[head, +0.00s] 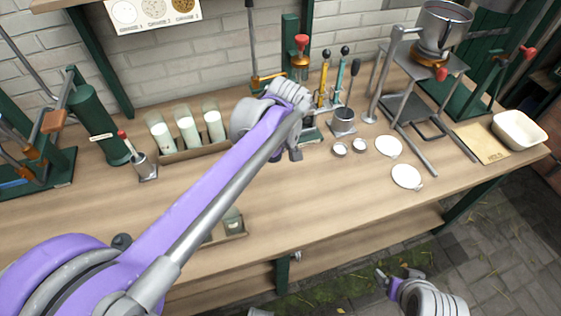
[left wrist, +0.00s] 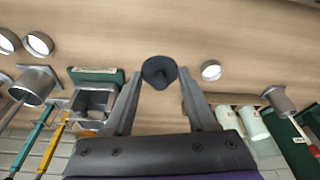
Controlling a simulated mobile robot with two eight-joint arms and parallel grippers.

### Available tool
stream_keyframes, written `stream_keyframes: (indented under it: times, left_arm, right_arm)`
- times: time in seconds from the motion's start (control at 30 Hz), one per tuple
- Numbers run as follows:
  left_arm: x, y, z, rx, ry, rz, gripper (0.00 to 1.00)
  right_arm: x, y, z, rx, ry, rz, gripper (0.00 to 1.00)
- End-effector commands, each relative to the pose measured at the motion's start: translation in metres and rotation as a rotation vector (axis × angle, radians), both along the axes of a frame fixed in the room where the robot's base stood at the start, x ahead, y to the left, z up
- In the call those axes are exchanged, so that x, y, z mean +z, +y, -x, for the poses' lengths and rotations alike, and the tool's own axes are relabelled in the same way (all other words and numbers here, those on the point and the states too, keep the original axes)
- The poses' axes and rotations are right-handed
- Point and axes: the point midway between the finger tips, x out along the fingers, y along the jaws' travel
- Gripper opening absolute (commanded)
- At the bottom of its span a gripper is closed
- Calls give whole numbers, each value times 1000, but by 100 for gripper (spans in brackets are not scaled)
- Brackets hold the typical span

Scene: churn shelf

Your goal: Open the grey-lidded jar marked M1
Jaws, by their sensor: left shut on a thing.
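My left gripper (head: 296,153) is above the middle of the bench. In the left wrist view its fingers (left wrist: 160,88) are shut on a dark grey round piece (left wrist: 159,72) that looks like a lid with a knob. A small round vessel (left wrist: 210,70) with a pale inside sits on the bench beside it; my arm hides that spot in the head view. I cannot read a mark M1 on anything. My right gripper (head: 396,275) is low at the right, off the bench's front; its fingers are too small to judge.
Pale-filled jars (head: 188,130) stand in a wooden rack at the back left. A small jar (head: 233,220) sits on a tray near the front edge. Two small cups (head: 340,149) and white discs (head: 406,176) lie to the right. Metal stands (head: 430,115) crowd the back right.

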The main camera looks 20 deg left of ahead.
Motion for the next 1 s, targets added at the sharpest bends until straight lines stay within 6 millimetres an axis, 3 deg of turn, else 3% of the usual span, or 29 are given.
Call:
stream_keyframes:
  times: [0.3, 0.7, 1.0]
  left_arm:
    - [-51, 4, 2, 6, 1, 1, 0]
    - [-97, 3, 2, 6, 0, 0, 0]
    - [-101, 3, 2, 6, 0, 0, 0]
  right_arm:
    - [-7, 6, 10, -36, 38, -44, 85]
    - [-12, 5, 10, -34, 38, -41, 85]
    - [-12, 5, 10, -33, 38, -40, 85]
